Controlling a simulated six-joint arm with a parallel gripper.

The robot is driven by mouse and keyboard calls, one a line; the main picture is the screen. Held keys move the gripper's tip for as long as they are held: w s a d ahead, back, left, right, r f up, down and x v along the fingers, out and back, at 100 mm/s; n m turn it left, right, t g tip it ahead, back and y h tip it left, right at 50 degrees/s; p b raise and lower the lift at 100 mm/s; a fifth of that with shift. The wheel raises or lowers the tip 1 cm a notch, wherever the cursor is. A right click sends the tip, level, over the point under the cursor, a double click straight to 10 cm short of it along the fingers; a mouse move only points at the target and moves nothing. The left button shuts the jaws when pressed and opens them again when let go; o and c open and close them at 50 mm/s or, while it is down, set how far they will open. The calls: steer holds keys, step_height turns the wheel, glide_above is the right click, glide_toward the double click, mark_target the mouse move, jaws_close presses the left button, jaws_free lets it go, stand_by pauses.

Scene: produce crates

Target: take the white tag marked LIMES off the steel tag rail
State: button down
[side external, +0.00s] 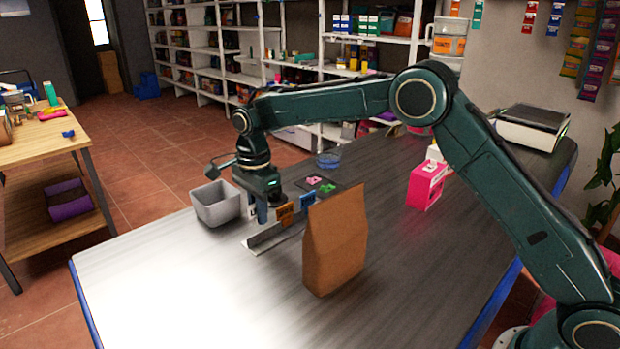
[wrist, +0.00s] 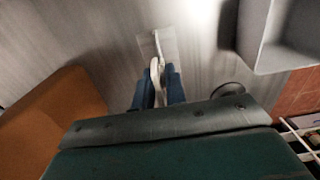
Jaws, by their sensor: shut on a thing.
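The steel tag rail (side external: 268,239) lies on the table in the side external view. I cannot tell whether the tag still touches the rail. The fingers hide most of it in the side external view.
A grey bin (side external: 216,203) stands just left of my gripper. A tall brown paper bag (side external: 335,242) stands close in front of the rail. Pink and green pieces lie behind it, near a blue bowl (side external: 328,160). The front left table is clear.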

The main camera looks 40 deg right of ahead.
steer(key=shift+r, duration=0.1)
steer(key=shift+r, duration=3.15)
